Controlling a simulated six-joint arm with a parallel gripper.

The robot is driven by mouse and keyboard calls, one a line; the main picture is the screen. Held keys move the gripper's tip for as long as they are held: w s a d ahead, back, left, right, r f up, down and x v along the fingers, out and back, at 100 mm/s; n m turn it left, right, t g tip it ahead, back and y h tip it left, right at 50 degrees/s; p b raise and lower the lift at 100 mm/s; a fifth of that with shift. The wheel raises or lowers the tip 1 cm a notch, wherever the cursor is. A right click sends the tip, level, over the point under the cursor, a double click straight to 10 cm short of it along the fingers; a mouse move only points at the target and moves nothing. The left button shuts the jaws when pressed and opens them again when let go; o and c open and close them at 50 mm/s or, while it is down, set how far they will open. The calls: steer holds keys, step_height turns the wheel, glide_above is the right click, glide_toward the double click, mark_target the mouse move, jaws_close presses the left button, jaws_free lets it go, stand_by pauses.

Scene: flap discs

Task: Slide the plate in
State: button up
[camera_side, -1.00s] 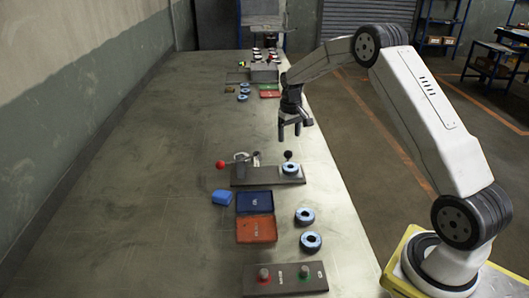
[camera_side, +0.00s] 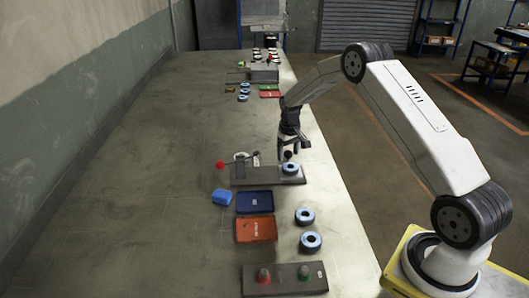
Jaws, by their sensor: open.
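A grey fixture plate (camera_side: 252,178) lies on the bench, with a blue-rimmed flap disc (camera_side: 290,168) on its right part. A black knob (camera_side: 288,155) stands just behind the disc. A lever with a red ball (camera_side: 219,165) points left from the fixture, by an upright bracket and a pale round part (camera_side: 241,157). My gripper (camera_side: 290,154) points down, open, with its fingers at the black knob. I cannot tell whether the fingers touch it. Which part of the fixture slides is not clear at this size.
In front of the fixture are a blue block (camera_side: 222,197), a blue tray (camera_side: 254,206), an orange tray (camera_side: 243,229) and two loose discs (camera_side: 305,216). A button panel (camera_side: 285,285) lies nearest. The left of the bench is clear. A similar station (camera_side: 262,75) stands farther back.

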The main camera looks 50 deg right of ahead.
steer(key=c, duration=0.9)
steer(key=shift+a, duration=0.1)
steer(key=shift+w+a, duration=2.8)
steer(key=shift+w, duration=0.15)
steer(key=o, duration=0.9)
steer(key=shift+r, duration=0.15)
step_height(320, 180, up, 8)
